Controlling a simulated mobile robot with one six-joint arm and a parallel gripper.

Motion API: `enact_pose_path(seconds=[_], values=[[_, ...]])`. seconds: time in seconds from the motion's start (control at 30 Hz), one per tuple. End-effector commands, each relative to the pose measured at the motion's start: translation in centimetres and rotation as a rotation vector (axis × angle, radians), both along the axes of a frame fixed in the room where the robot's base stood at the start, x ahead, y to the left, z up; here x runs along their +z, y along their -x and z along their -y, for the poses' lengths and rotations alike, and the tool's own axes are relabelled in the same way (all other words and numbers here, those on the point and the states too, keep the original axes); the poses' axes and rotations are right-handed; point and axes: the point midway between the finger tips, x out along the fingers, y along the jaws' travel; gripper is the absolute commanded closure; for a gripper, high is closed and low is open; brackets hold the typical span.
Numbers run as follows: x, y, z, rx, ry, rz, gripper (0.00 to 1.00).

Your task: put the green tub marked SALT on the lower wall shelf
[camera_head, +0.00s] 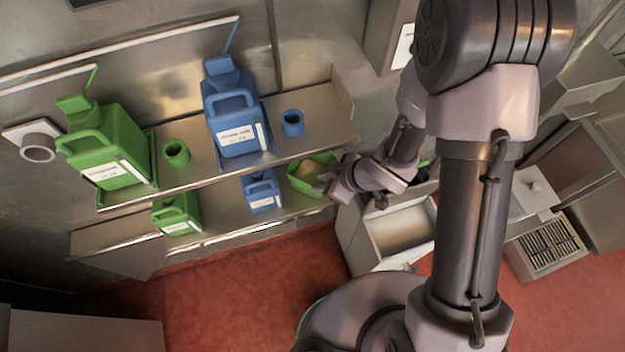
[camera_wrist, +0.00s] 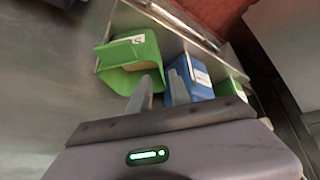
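The green tub (camera_head: 303,183) is at the right end of the lower wall shelf (camera_head: 222,235), with pale yellowish contents inside. It appears to rest on the shelf; its underside is hidden. In the wrist view the tub (camera_wrist: 118,52) shows a white label with writing too small to read fully. My gripper (camera_head: 330,188) is at the tub's right side. In the wrist view my gripper (camera_wrist: 163,82) has its two fingers apart, with the tub's near right wall edge seen between them. I cannot tell whether either finger touches it.
A small blue canister (camera_head: 261,192) and a small green canister (camera_head: 177,214) stand left of the tub. The upper shelf (camera_head: 185,182) above holds a large green canister (camera_head: 108,150), a large blue canister (camera_head: 235,115) and two cups. An open drawer (camera_head: 402,230) is below right.

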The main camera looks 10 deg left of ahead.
Motion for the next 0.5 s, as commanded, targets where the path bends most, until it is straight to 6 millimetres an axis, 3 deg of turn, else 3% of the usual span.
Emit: enact_pose_path(seconds=[0.03, 0.13, 0.4, 0.5], values=[[1.6, 0.2, 0.7, -0.002, -0.001, 0.002, 0.76], [3.4, 0.6, 1.9, -0.002, 0.0, 0.002, 0.76], [4.6, 1.0, 2.9, -0.003, 0.002, 0.0, 0.76], [5.9, -0.7, 4.1, -0.07, 0.033, 0.031, 0.76]])
